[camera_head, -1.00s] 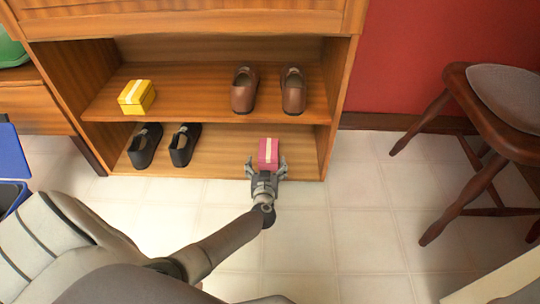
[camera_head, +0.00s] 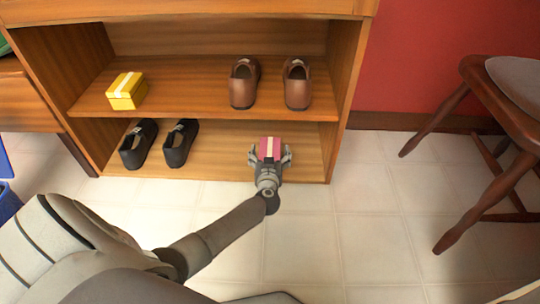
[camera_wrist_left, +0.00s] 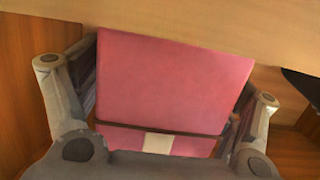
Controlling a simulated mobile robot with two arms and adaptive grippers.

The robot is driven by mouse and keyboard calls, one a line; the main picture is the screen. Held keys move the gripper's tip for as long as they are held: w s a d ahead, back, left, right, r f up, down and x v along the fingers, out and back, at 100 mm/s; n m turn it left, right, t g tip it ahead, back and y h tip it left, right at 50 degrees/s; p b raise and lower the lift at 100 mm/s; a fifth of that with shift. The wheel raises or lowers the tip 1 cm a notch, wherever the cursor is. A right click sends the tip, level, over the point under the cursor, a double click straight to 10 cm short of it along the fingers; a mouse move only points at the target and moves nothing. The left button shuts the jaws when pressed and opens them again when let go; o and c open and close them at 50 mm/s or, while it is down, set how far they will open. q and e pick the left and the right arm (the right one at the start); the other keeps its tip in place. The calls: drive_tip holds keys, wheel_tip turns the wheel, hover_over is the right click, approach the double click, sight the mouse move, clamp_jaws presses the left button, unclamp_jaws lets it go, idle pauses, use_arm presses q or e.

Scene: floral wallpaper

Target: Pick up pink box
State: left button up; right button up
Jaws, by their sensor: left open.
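The pink box (camera_head: 270,146) with a pale band stands on the lower shelf of the wooden cabinet, towards its right side. My left gripper (camera_head: 270,156) is at the box from the front, with its open fingers on either side of it. In the left wrist view the pink box (camera_wrist_left: 172,85) fills the space between the two spread fingers of the left gripper (camera_wrist_left: 160,105). I cannot tell whether the fingers touch the box. The gripper hides the box's lower front in the head view. My right gripper is not in view.
Black shoes (camera_head: 160,144) stand to the left on the lower shelf (camera_head: 225,160). A yellow box (camera_head: 126,91) and brown shoes (camera_head: 270,84) are on the shelf above. A wooden chair (camera_head: 490,150) stands at the right. The tiled floor in front is mostly clear.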

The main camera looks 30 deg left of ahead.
use_arm(q)
drive_tip(key=shift+c, duration=0.3)
drive_tip(key=c, duration=0.9)
drive_tip(key=shift+c, duration=0.4)
drive_tip(key=shift+r, duration=0.15)
drive_tip(key=shift+c, duration=0.2)
